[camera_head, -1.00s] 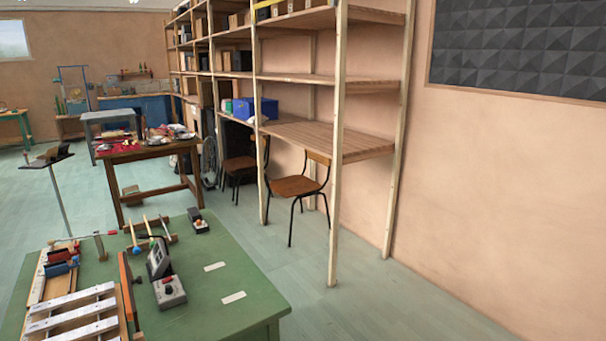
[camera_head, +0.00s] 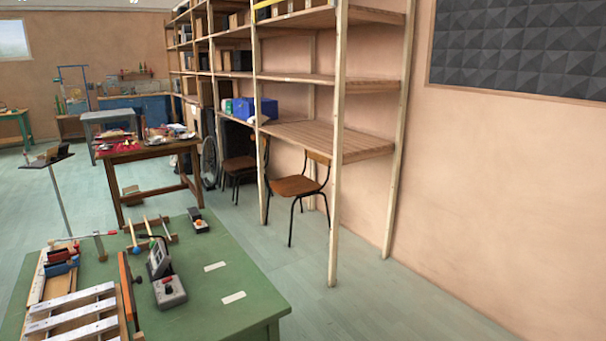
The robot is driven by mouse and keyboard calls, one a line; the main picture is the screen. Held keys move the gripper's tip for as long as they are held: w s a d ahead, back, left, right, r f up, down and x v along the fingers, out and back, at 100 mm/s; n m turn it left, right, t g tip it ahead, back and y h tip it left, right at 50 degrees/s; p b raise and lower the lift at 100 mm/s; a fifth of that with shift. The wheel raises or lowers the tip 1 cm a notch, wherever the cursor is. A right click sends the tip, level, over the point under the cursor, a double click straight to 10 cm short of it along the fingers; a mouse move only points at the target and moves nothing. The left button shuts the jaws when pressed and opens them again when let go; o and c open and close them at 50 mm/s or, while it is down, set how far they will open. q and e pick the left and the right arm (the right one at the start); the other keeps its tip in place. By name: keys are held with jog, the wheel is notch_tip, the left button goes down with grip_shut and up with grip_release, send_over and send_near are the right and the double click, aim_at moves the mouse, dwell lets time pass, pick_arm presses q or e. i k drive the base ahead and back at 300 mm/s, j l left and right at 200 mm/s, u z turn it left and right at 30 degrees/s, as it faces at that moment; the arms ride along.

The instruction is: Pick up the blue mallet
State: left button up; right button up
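The blue mallet (camera_head: 136,251) is at the back left of the green table (camera_head: 235,265). Its round blue head is toward me and its pale stick runs up and back against a small wooden rack (camera_head: 172,239). Two more mallet sticks (camera_head: 147,226) lean beside it to the right; their heads are hard to make out. Neither of my grippers is in view.
A metal-barred xylophone (camera_head: 75,318) fills the table's front left. A grey device with a screen (camera_head: 158,258) and a control box (camera_head: 170,291) stand right of the mallets. The table's right part is clear except for two white strips. A wooden table (camera_head: 150,153) stands behind.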

aim_at(136, 250)
jog(key=i+l, duration=0.1)
jog(key=l, duration=0.15)
jog(key=i+l, duration=0.1)
jog(key=l, duration=0.15)
jog(key=i+l+u, duration=0.1)
jog(key=l+u, duration=0.85)
jog(key=j+u, duration=0.1)
jog(key=u, duration=0.6)
jog(key=l+z, duration=0.1)
jog(key=z, duration=0.7)
jog(key=i+z, duration=0.1)
jog(key=z, duration=0.3)
jog(key=i+l+z, duration=0.1)
jog(key=z, duration=0.7)
jog(key=i+u, duration=0.1)
jog(key=i, duration=0.4)
jog(key=i+l, duration=0.2)
jog(key=i, duration=0.25)
jog(key=i+l+u, duration=0.15)
jog(key=i, duration=0.35)
jog(key=i+l, duration=0.1)
jog(key=i, duration=0.4)
jog(key=i+j+u, duration=0.3)
jog(key=i+u, duration=0.65)
jog(key=i, duration=0.25)
jog(key=i+l+u, duration=0.1)
jog(key=i+u, duration=0.4)
jog(key=i, duration=0.1)
